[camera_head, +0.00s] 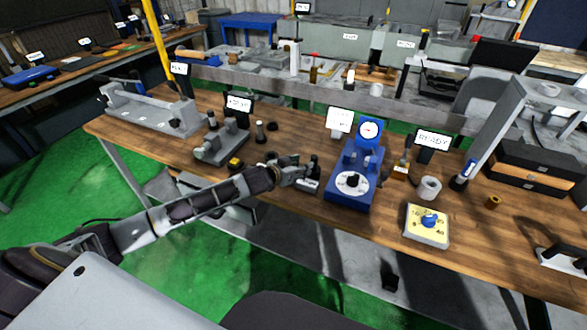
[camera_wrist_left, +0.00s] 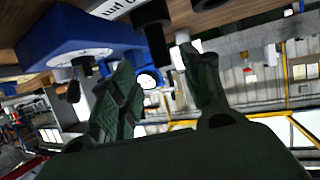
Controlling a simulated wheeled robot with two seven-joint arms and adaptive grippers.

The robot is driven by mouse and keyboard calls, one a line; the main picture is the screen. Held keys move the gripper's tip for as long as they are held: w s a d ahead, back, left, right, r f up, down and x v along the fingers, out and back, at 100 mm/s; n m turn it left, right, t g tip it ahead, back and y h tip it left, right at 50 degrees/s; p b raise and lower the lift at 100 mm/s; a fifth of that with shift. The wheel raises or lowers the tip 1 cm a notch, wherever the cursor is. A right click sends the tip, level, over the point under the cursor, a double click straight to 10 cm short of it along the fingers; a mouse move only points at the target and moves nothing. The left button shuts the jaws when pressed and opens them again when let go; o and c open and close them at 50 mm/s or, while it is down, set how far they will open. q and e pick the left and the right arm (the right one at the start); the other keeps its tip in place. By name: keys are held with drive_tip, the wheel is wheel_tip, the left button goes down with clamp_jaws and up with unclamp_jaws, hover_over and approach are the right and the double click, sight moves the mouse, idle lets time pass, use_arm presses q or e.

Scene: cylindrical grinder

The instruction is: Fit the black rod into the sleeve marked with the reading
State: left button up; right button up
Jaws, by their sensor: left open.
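My left gripper (camera_head: 303,168) is open beside a small labelled base (camera_head: 308,186) near the front of the wooden table. A short black rod (camera_head: 314,167) stands up from that base at the fingertips. In the left wrist view, which is turned over, the black rod (camera_wrist_left: 155,40) shows beyond and between the spread fingers of the left gripper (camera_wrist_left: 165,70), with no grip on it visible. A blue device (camera_head: 352,175) with a round gauge (camera_head: 369,130) and a white dial stands just right; its reading is too small to make out. I cannot tell which piece is the marked sleeve. My right gripper is not in view.
The table's front edge is close.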

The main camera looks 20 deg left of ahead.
use_arm(q)
drive_tip(key=shift+v, duration=1.9)
